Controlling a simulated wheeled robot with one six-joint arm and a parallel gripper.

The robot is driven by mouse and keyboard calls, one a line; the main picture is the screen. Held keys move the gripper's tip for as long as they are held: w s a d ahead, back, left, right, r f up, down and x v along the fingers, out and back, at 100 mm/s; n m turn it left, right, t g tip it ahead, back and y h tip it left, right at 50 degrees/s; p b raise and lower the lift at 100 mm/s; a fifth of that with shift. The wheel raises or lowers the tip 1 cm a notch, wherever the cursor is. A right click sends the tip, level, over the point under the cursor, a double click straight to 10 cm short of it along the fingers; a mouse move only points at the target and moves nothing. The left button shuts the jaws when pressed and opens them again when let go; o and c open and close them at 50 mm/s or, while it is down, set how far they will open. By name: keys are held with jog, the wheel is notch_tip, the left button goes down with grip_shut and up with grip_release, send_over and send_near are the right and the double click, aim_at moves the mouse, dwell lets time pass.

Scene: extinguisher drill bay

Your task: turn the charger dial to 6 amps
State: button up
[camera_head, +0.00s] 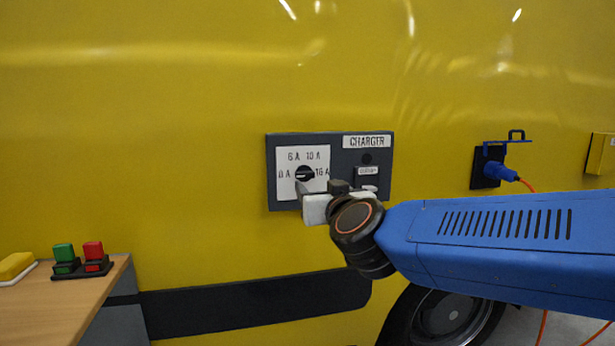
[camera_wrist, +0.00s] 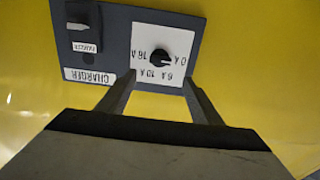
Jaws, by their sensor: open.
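The charger panel (camera_head: 329,141) is a dark grey box on the yellow wall, labelled CHARGER. The dial (camera_wrist: 158,58) also shows in the wrist view, where the panel appears upside down. I cannot tell for sure which mark it points to. My gripper (camera_head: 312,192) is in front of the panel's lower part. In the wrist view my gripper (camera_wrist: 159,78) is open, with one finger on each side of the dial and nothing held.
A labelled switch (camera_head: 368,175) sits right of the dial on the panel. A blue plug (camera_head: 499,171) with an orange cable is in a socket farther right. A wooden table (camera_head: 60,306) at lower left bears green and red buttons (camera_head: 82,260) and a yellow block (camera_head: 16,266).

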aim_at(306, 174)
jog(key=x, duration=1.2)
jog(key=c, duration=1.1)
